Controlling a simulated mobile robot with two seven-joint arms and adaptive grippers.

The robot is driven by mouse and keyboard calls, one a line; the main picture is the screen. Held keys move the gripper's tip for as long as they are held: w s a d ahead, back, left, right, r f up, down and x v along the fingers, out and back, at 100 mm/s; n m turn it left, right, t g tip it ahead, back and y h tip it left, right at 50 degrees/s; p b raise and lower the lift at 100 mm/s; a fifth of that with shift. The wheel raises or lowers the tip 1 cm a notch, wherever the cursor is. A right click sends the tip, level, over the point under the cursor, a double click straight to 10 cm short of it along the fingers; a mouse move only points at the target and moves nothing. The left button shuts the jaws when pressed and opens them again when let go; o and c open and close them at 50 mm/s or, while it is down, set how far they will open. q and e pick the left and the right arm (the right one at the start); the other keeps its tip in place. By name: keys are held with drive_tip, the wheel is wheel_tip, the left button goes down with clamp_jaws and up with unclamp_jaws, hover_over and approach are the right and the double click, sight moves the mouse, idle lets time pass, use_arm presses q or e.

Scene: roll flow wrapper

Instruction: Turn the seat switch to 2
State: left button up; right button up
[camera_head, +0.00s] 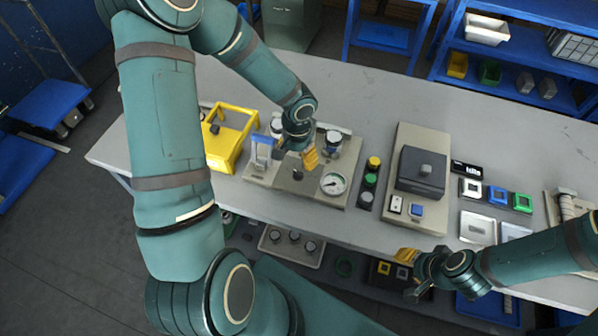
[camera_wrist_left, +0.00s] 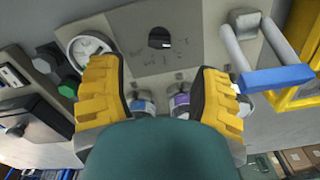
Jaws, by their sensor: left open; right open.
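A black rotary knob (camera_head: 297,174) sits on a grey plate of the beige panel (camera_head: 254,180) on the bench; it also shows at the top of the left wrist view (camera_wrist_left: 159,38). No readable label marks it as the seat switch. My left gripper (camera_head: 297,156) is over this panel, open and empty, with its yellow fingers (camera_wrist_left: 158,92) spread wide and the knob beyond them. A white round gauge (camera_head: 333,184) is beside the knob. My right gripper (camera_head: 410,274) is open and empty near the bench's front edge.
A yellow frame (camera_head: 229,135) and a blue-handled lever (camera_head: 262,140) stand left of the knob. Yellow, green and black buttons (camera_head: 371,181) are to its right, then a dark box with a knob (camera_head: 422,171). The rear bench (camera_head: 360,105) is clear.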

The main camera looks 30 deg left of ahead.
sight(298, 172)
use_arm(q)
wheel_tip(298, 172, down, 8)
drive_tip(key=shift+b, duration=0.65)
clamp_jaws()
